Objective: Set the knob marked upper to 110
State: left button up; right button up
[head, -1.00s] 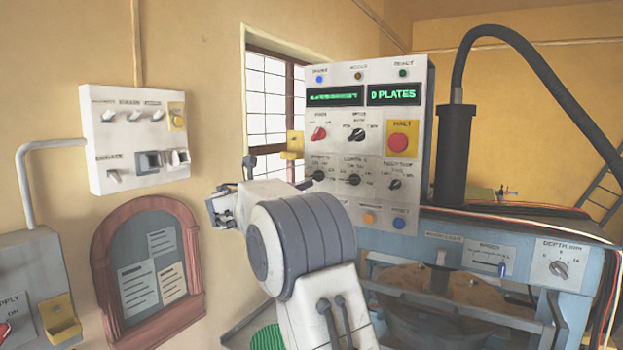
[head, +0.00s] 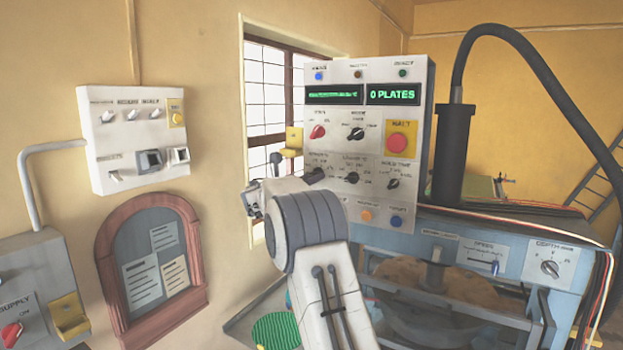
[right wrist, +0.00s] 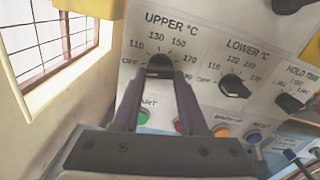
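My left gripper is not in view.
The LOWER °C knob (right wrist: 234,87) and a hold time knob (right wrist: 289,103) are to the right. The red HALT button (head: 398,140) is higher on the panel. A window (right wrist: 50,45) is to the left.

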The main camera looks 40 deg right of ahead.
grip_shut()
jog(key=shift+w+m+b, duration=0.2)
jog(key=shift+m+b, duration=3.8)
jog(key=shift+b, duration=0.2)
jog(key=o, duration=0.7)
grip_release()
jog(key=shift+a, duration=0.1)
